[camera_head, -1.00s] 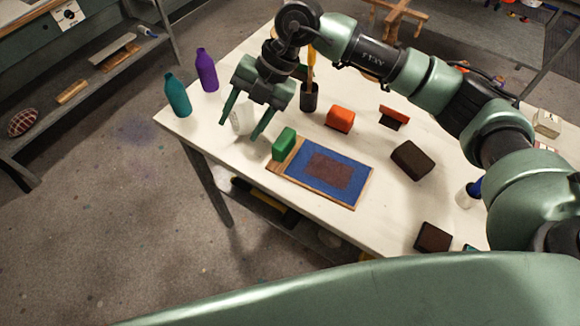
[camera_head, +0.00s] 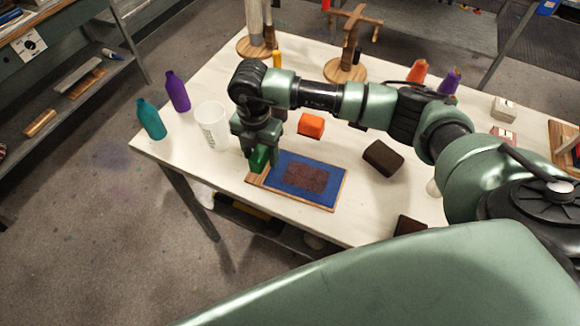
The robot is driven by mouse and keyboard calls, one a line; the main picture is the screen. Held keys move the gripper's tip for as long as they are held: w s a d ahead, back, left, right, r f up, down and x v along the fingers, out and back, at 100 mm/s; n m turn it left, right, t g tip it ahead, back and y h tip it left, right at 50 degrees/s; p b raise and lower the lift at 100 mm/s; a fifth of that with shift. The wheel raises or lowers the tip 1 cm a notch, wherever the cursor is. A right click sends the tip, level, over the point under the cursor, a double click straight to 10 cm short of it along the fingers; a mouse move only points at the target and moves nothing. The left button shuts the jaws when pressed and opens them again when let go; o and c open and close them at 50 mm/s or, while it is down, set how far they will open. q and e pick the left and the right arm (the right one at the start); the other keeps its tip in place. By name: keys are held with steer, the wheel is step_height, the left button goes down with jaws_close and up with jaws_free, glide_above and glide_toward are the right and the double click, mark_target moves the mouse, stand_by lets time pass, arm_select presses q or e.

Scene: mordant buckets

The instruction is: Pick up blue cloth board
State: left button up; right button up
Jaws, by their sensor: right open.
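The blue cloth board (camera_head: 323,191) lies flat on the white table, with a wooden border and a dark brown patch (camera_head: 304,177) in its middle. A green block (camera_head: 259,160) stands at the board's left end. My right gripper (camera_head: 258,155) points down over the green block, with its fingers at the block's sides. It is open, and I cannot tell whether the fingers touch the block. The fingertips are partly hidden against the green block. My left gripper is out of view.
A white cup (camera_head: 212,127), a purple bottle (camera_head: 177,91) and a teal bottle (camera_head: 151,119) stand left of my gripper. An orange block (camera_head: 311,125) and a dark block (camera_head: 383,158) lie behind and right of the board. The table's front edge is close to the board.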

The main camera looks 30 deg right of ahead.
steer(key=shift+f, duration=0.15)
jaws_close()
steer(key=shift+w, duration=0.1)
